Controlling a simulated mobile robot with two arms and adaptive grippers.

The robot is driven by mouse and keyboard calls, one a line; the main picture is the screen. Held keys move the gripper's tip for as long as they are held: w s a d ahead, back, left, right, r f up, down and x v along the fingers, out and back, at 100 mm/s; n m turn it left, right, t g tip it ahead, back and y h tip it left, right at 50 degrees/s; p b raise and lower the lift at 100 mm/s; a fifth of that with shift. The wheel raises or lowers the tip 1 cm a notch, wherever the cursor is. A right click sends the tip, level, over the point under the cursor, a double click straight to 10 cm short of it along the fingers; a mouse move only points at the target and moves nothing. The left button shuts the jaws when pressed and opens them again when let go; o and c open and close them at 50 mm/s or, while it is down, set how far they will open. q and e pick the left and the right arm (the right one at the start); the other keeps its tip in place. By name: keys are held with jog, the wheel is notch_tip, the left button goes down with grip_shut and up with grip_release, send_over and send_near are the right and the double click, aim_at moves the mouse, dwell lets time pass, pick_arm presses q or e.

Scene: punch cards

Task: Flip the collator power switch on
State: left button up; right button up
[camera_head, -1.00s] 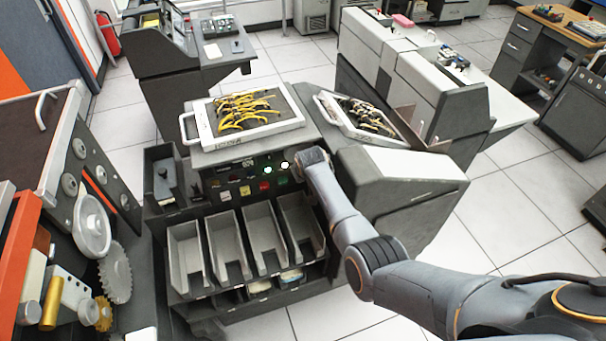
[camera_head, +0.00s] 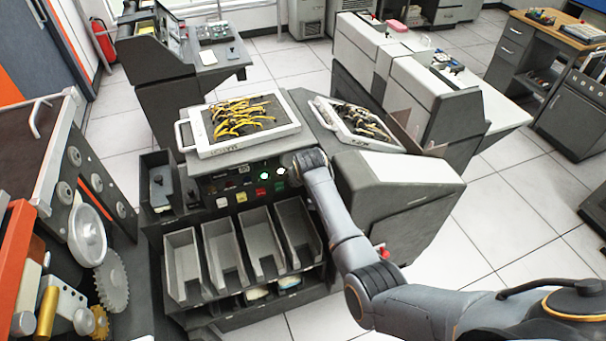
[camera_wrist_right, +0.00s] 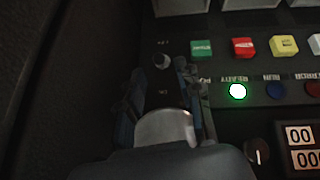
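The collator (camera_head: 250,215) is the dark machine in the middle of the head view, with a control panel (camera_head: 240,182) above its bins. My right arm reaches to the panel's right end; its wrist hides the gripper and switch there. In the right wrist view, my right gripper (camera_wrist_right: 158,85) has its fingers apart on either side of a dark switch plate. A small silver power-switch lever (camera_wrist_right: 162,61) stands near the plate's upper end, between the fingertips. I cannot tell contact or the lever's exact position. My left gripper is not in view.
A lit green lamp (camera_wrist_right: 237,91) and green (camera_wrist_right: 202,48), red (camera_wrist_right: 244,47) and yellow (camera_wrist_right: 283,45) buttons sit beside the gripper. A black knob (camera_wrist_right: 258,152) is lower right. Trays of yellow (camera_head: 246,145) and dark (camera_head: 350,142) cables lie on top. Tiled floor is open at right.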

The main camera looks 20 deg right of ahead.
jog(key=v, duration=0.7)
jog(key=shift+s+r, duration=0.25)
jog(key=shift+r, duration=0.05)
